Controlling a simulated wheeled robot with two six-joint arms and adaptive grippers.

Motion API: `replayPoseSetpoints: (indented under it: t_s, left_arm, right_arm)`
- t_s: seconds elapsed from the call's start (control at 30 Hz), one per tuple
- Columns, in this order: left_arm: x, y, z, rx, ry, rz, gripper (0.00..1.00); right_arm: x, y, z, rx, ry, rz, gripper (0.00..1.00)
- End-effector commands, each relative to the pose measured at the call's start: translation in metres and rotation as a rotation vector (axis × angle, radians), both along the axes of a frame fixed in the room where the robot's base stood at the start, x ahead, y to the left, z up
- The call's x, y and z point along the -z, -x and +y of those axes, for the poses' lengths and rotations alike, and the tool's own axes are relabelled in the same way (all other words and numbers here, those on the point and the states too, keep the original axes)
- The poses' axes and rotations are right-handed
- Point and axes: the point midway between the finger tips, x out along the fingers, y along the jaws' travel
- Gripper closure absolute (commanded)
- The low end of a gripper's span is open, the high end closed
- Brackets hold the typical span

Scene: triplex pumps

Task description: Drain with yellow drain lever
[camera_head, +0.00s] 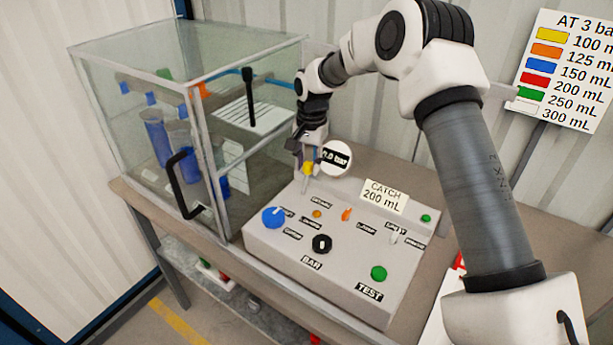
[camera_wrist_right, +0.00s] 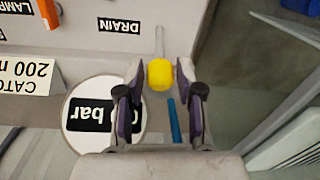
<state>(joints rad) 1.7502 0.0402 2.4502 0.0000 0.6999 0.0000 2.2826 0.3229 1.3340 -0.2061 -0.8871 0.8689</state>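The yellow drain lever is a pale stem with a yellow knob (camera_head: 307,168), standing at the back left of the grey control box. In the right wrist view its yellow knob (camera_wrist_right: 160,74) lies between the fingertips of my right gripper (camera_wrist_right: 160,80), with a narrow gap on each side. The stem runs away from the knob, beside a DRAIN label (camera_wrist_right: 119,27). In the head view my right gripper (camera_head: 305,155) points down over the lever, its fingers partly hiding it. It looks open and holds nothing. My left gripper is not in view.
A round bar gauge (camera_head: 335,158) stands right beside the gripper. The control box (camera_head: 340,282) carries a blue knob (camera_head: 273,217), black BAR knob (camera_head: 321,243), orange lever (camera_head: 346,214), green TEST button (camera_head: 378,273) and CATCH 200 mL sign (camera_head: 384,196). A glass cabinet (camera_head: 150,60) stands left.

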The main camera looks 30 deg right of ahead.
Motion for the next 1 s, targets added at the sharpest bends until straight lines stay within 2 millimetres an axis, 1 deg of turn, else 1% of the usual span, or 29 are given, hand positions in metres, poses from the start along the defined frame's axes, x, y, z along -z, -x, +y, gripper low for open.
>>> replayPoseSetpoints:
  t_s: [0.03,0.1,0.23,0.33,0.5,0.53,0.57,0.6,0.63,1.0]
  left_arm:
    - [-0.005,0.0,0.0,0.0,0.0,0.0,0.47]
    - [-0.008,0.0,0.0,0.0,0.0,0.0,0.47]
    - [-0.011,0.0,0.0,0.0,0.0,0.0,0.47]
    - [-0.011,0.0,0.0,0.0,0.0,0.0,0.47]
    - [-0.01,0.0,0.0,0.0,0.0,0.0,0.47]
    - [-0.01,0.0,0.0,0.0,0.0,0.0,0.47]
    - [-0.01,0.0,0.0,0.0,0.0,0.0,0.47]
    - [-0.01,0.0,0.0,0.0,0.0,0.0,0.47]
    - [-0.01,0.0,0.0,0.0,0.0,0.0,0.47]
    - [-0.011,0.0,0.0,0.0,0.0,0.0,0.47]
  right_arm:
    - [0.009,0.0,0.0,0.0,0.0,0.005,0.64]
    - [0.023,0.0,0.001,0.0,0.001,0.004,0.64]
    - [0.041,-0.002,0.001,0.0,0.0,0.002,0.64]
    - [0.046,-0.002,0.002,0.0,0.001,0.001,0.64]
    - [0.047,-0.002,0.002,0.0,0.001,-0.001,0.64]
    - [0.047,-0.002,0.002,0.0,0.0,0.0,0.67]
    - [0.047,-0.002,0.002,0.0,0.001,-0.001,0.78]
    - [0.047,-0.002,0.002,0.0,0.0,0.0,0.92]
    - [0.047,-0.002,0.002,-0.001,0.0,0.0,1.0]
    - [0.046,-0.003,0.002,-0.001,0.003,-0.003,1.0]
